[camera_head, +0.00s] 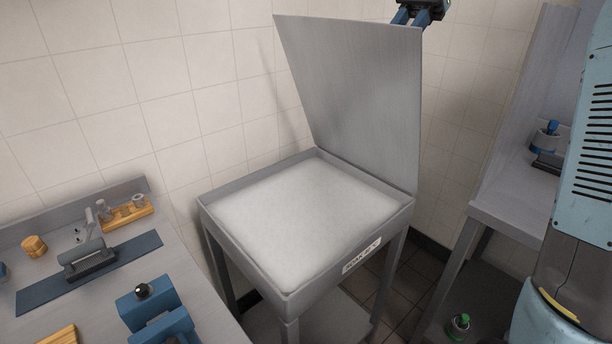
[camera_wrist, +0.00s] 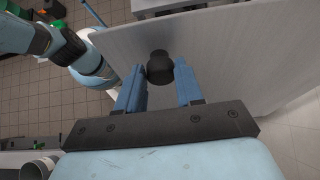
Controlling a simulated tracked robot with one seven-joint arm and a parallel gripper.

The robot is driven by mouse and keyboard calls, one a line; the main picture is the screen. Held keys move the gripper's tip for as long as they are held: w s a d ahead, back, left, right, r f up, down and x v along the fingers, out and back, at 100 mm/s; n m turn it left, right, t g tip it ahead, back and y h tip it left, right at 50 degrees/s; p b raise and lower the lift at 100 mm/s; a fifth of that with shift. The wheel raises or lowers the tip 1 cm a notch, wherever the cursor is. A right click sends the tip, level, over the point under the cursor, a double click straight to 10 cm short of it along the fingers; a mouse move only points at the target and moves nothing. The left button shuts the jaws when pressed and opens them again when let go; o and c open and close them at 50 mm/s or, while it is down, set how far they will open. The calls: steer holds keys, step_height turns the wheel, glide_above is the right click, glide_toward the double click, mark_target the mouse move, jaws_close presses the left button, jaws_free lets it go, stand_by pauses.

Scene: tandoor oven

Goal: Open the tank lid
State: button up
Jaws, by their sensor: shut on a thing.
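The grey tank (camera_head: 230,235) stands on legs in the middle of the head view, with a label on its front and a pale white surface inside. Its flat metal lid (camera_head: 350,95) is raised steeply along the back edge, leaving the top uncovered. My gripper (camera_head: 411,19) is behind the lid's upper right corner, mostly cut off by the frame's top. The knob is hidden in the head view.
A left counter (camera_head: 75,205) holds a blue mat, a handled tool, a blue block-like fixture and wooden pieces. A metal table (camera_head: 500,215) stands at the right, with a green-capped bottle (camera_head: 458,326) low beside it. A tiled wall (camera_head: 130,90) is behind the tank.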

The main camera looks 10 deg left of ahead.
steer(key=w+d+r, duration=0.1)
steer(key=w+d, duration=0.3)
steer(key=w, duration=0.1)
steer(key=shift+w+d+r, duration=0.15)
steer(key=shift+w+r, duration=0.05)
steer(key=shift+r, duration=0.05)
stand_by(0.7)
steer(key=o, duration=0.9)
